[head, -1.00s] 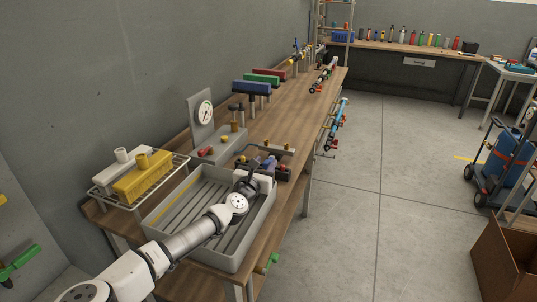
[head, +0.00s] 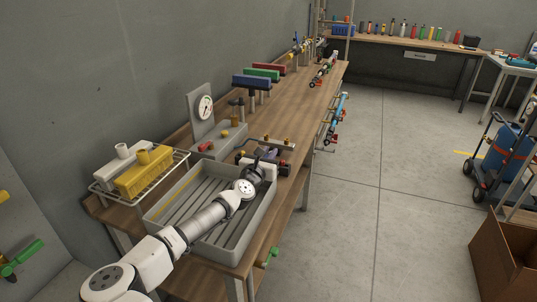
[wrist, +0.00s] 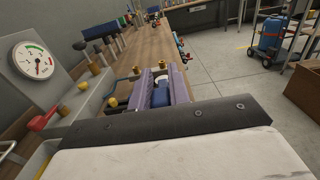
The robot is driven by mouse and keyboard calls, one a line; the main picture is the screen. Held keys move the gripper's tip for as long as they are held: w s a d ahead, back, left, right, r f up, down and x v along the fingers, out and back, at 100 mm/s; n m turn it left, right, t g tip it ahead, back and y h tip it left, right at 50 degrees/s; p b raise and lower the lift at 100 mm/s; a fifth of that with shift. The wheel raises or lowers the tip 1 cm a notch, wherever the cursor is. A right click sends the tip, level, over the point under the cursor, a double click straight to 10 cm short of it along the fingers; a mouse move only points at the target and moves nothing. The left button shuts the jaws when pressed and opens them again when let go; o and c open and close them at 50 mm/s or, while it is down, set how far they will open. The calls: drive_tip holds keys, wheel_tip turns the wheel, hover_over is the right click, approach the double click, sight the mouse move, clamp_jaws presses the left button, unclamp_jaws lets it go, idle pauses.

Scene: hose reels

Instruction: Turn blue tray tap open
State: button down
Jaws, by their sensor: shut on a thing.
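My gripper (head: 266,154) is over the far end of the grey tray (head: 238,262) on the wooden bench. In the wrist view its two purple fingers (wrist: 161,88) are closed around a blue tap handle (wrist: 160,97), which shows between them. The fingers and the dark gripper body hide most of the tap, so I cannot tell how far it is turned. Brass fittings (wrist: 111,102) stand beside the fingers in the wrist view.
A gauge (head: 205,107) on a grey stand is behind the tray, with a red lever (wrist: 42,122) near it. A yellow block (head: 145,175) sits in a wire rack at left. Blue, green and red blocks (head: 251,82) stand farther along.

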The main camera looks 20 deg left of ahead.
drive_tip(key=shift+n+y, duration=0.3)
drive_tip(key=shift+y, duration=0.2)
drive_tip(key=n+g+y, duration=0.1)
drive_tip(key=n+y, duration=0.1)
drive_tip(key=y, duration=0.1)
drive_tip(key=d+n+g+y, duration=0.1)
drive_tip(key=n+y, duration=0.1)
drive_tip(key=y, duration=0.1)
drive_tip(key=d+n+g+y, duration=0.1)
drive_tip(key=n+y, duration=0.2)
drive_tip(key=y, duration=0.1)
drive_tip(key=shift+w+d+f, duration=0.1)
drive_tip(key=shift+w+d, duration=0.05)
drive_tip(key=shift+w, duration=0.2)
drive_tip(key=shift+w+d+n+g+y+b, duration=0.15)
drive_tip(key=shift+w+n+g+y+b, duration=0.15)
drive_tip(key=shift+n+g+y, duration=1.1)
drive_tip(key=shift+w+d+n+g+y+b, duration=0.2)
drive_tip(key=shift+n+g+y+b, duration=0.2)
drive_tip(key=shift+n+g+y, duration=0.95)
drive_tip(key=shift+w+d+n+g+y+b, duration=0.1)
drive_tip(key=shift+w+n+g+y+b, duration=0.45)
drive_tip(key=shift+g, duration=1.4)
drive_tip(key=shift+s+n+g, duration=0.3)
drive_tip(key=shift+n, duration=0.2)
drive_tip(key=c, duration=1.3)
unclamp_jaws()
drive_tip(key=shift+a, duration=0.1)
